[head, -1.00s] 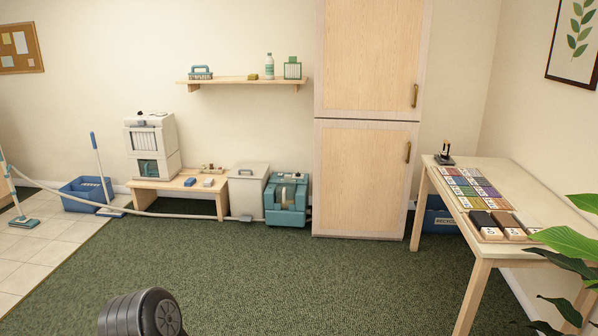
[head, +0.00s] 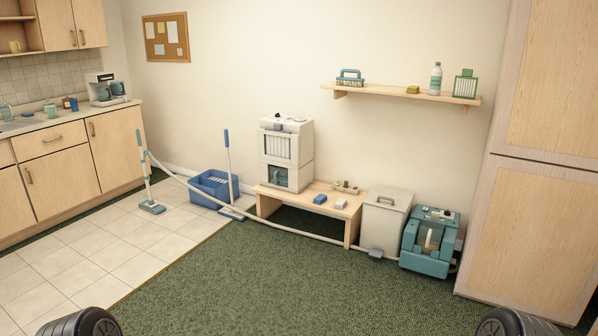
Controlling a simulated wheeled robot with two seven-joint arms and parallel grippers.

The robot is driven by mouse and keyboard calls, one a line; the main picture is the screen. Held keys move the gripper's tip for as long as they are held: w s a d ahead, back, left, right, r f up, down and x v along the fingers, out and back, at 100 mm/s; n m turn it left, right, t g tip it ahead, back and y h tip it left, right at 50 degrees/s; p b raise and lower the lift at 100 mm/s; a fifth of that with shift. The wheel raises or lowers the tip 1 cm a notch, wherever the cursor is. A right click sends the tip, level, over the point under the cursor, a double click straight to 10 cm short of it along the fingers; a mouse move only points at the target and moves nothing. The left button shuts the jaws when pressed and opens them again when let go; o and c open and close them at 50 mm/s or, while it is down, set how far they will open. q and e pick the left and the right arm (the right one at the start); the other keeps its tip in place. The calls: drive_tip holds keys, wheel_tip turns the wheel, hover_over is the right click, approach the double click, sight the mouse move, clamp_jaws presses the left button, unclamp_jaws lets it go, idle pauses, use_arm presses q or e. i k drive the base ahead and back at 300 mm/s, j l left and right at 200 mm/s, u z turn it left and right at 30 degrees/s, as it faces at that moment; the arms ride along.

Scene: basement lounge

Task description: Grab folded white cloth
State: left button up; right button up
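I cannot make out a folded white cloth for certain in the head view. A small pale block-like item (head: 341,204) lies on the low wooden bench (head: 280,198), to the right of a small blue item (head: 320,199). It is too small to tell whether it is cloth. Neither gripper is in view. Only dark rounded parts of my own arms show at the bottom left and bottom right edges.
A white appliance (head: 286,153) stands on the bench. A lidded bin (head: 386,219) and a teal machine (head: 429,243) stand right of it. A pale hose (head: 250,222) crosses the floor by a blue bucket (head: 213,188). The green carpet (head: 290,285) in front is open.

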sight(341, 203)
drive_tip(key=i, duration=2.2)
drive_tip(key=i+j+z, duration=0.15)
drive_tip(key=i+z, duration=0.2)
drive_tip(key=i, duration=0.2)
drive_tip(key=i+j+z, duration=0.35)
drive_tip(key=i, duration=0.2)
drive_tip(key=i+j+z, duration=0.9)
drive_tip(key=j+z, duration=0.15)
drive_tip(key=i+j+z, duration=0.2)
drive_tip(key=j, duration=0.2)
drive_tip(key=i+j+z, duration=0.1)
drive_tip(key=j+z, duration=0.15)
drive_tip(key=j, duration=0.15)
